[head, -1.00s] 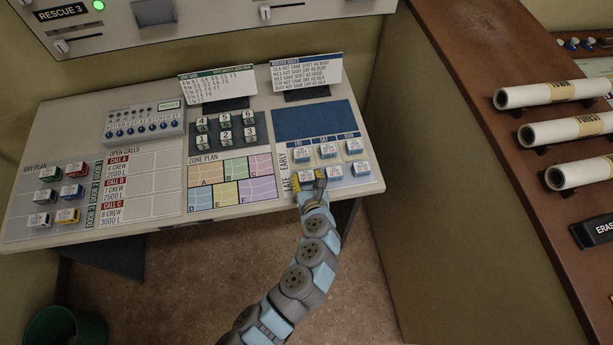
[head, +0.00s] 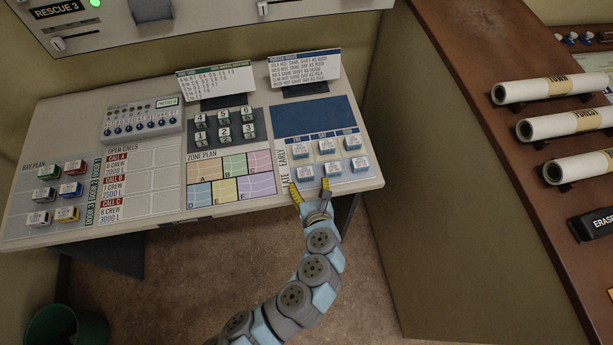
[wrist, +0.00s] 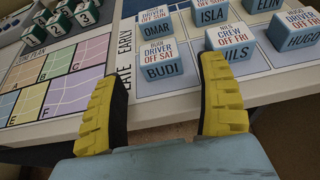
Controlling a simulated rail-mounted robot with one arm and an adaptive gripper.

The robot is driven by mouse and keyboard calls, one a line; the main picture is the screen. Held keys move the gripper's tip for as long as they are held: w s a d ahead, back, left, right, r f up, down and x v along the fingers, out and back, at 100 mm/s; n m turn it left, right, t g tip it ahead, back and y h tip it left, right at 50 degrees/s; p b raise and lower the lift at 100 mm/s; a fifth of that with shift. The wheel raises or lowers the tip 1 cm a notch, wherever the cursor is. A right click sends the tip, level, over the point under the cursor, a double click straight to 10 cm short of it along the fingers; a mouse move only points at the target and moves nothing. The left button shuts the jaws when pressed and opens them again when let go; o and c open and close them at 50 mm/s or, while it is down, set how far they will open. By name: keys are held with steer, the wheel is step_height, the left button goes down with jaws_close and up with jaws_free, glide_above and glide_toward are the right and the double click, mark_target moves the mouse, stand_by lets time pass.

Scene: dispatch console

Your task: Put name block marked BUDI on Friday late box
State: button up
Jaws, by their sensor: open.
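The name block marked BUDI (wrist: 161,70) sits upright in the Friday late box, the front left cell of the roster grid; it also shows in the head view (head: 305,172). Its top face reads "driver off Sat". My gripper (wrist: 162,82) is open and empty, its yellow fingers spread wide at the console's front edge; it also shows in the head view (head: 310,190). The block stands just beyond the gap between the fingertips, apart from both. The right finger partly hides the block marked NILS (wrist: 229,45).
Block OMAR (wrist: 158,31) stands behind BUDI, with ISLA (wrist: 211,14), ELIN (wrist: 266,5) and HUGO (wrist: 294,35) in other cells. The zone plan (head: 230,180) lies left of the grid. Two cards on stands rise behind. Open floor lies in front of the console.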

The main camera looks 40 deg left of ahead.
steer(key=v, duration=0.6)
steer(key=shift+d, duration=0.1)
